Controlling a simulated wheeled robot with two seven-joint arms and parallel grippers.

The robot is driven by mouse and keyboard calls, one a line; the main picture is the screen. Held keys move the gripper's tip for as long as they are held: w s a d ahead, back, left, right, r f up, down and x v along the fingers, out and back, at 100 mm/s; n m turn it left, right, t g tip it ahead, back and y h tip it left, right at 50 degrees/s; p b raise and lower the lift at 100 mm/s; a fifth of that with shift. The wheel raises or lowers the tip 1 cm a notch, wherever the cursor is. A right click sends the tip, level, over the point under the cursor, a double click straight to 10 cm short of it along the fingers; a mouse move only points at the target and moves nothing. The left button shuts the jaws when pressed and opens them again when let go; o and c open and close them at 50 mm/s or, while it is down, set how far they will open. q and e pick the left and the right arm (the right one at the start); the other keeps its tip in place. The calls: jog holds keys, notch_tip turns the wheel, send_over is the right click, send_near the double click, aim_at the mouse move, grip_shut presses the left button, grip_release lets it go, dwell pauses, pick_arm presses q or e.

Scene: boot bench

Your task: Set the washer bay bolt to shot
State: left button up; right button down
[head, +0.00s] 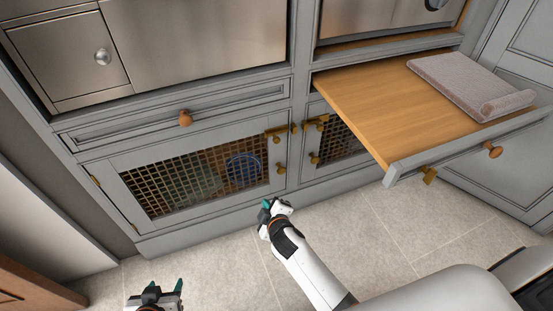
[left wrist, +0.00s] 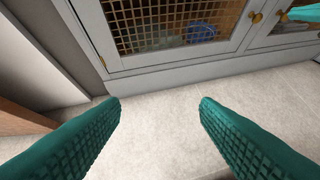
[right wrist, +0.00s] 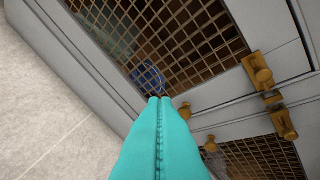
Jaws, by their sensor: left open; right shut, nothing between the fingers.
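Two brass bolts sit at the top inner corners of the lower mesh doors: a left bolt (head: 276,132) and a right bolt (head: 318,121). I cannot tell which belongs to the washer bay. In the right wrist view the left bolt (right wrist: 258,72) has a small brass piece beside it towards the post; whether its rod crosses the gap is unclear. My right gripper (head: 267,204) is shut and empty, low in front of the left mesh door, apart from both bolts. Its teal fingers (right wrist: 160,98) meet. My left gripper (head: 163,287) is open and empty over the floor, lower left.
A pulled-out wooden shelf drawer (head: 375,100) juts out at the right, carrying a grey folded pad (head: 465,82). Brass hardware (head: 429,174) hangs at its front. A blue round item (head: 243,168) shows behind the left mesh. The tiled floor (head: 215,265) is clear.

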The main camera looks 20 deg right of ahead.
pick_arm(q)
notch_tip(320, 180, up, 11)
jog(key=d+t+b, duration=0.1)
jog(key=t+b, duration=0.2)
jog(key=b, duration=0.2)
jog(key=shift+f+h, duration=0.15)
jog(key=shift+h, duration=0.25)
pick_arm(e)
jog(key=w+d+r+n+t+h, duration=0.1)
jog(key=w+r+t, duration=0.3)
jog(key=r, duration=0.7)
jog(key=shift+w+d+r+h, duration=0.3)
jog(key=shift+w+d+h, duration=0.15)
jog(key=shift+d, duration=0.1)
pick_arm(q)
jog(key=shift+w+d, duration=0.1)
notch_tip(320, 180, up, 13)
jog(key=w+d+t+h+b, duration=0.2)
jog(key=t+h+b, duration=0.1)
jog(key=t, duration=0.6)
jog(key=shift+d+f+m+b, duration=0.15)
jog(key=shift+d+m+b, duration=0.15)
jog(key=shift+d+b, duration=0.05)
pick_arm(e)
jog(key=w+d+f, duration=0.3)
jog(key=w+d, duration=0.1)
jog(key=w, duration=0.6)
jog(key=shift+d, duration=0.4)
